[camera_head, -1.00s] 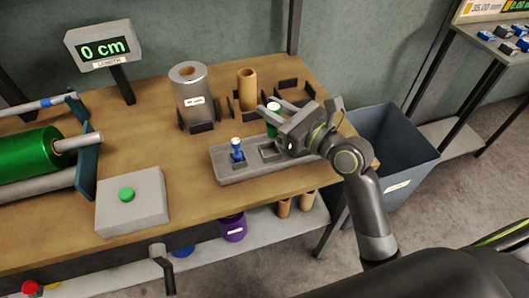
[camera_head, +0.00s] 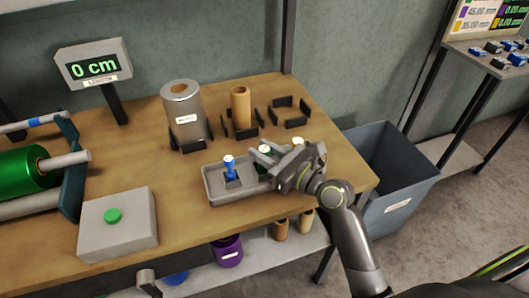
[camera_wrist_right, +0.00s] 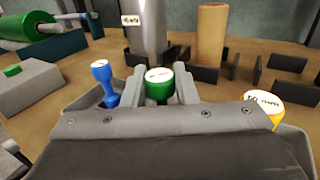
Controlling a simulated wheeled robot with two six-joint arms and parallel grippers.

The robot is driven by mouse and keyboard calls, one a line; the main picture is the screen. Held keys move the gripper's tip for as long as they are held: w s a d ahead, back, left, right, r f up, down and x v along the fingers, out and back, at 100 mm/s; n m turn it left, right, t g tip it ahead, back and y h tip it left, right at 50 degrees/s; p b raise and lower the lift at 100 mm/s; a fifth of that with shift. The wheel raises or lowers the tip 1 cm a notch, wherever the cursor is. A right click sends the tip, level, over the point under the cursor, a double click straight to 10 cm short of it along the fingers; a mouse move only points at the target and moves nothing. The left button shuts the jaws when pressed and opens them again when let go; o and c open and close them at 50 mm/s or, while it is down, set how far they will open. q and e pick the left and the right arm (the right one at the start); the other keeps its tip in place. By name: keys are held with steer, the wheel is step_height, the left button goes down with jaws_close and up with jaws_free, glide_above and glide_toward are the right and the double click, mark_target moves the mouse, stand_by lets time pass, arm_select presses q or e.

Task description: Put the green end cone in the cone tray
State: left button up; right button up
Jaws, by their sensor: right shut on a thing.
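The green end cone (camera_wrist_right: 158,90) has a white top and is upright between the two fingers of my right gripper (camera_wrist_right: 160,88), which is shut on it. In the head view the green cone (camera_head: 265,152) is mostly hidden by the right gripper (camera_head: 264,158), which is low over the middle of the grey cone tray (camera_head: 218,198). A blue cone (camera_head: 229,167) stands in the tray's left pocket, left of the gripper. A yellow cone (camera_wrist_right: 264,106) is at the tray's right end. I cannot tell whether the green cone touches the tray. My left gripper is out of view.
A silver roll (camera_head: 184,112) and a cardboard tube (camera_head: 240,106) stand in black holders behind the tray. A grey box with a green button (camera_head: 113,215) is to the left. A dark bin (camera_head: 390,165) stands off the table's right edge.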

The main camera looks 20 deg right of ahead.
steer(key=o, duration=1)
steer(key=shift+f, duration=0.1)
steer(key=shift+r, duration=0.2)
steer(key=v, duration=1)
steer(key=shift+s+d+f, duration=0.15)
steer(key=shift+v, duration=0.8)
steer(key=shift+s, duration=0.15)
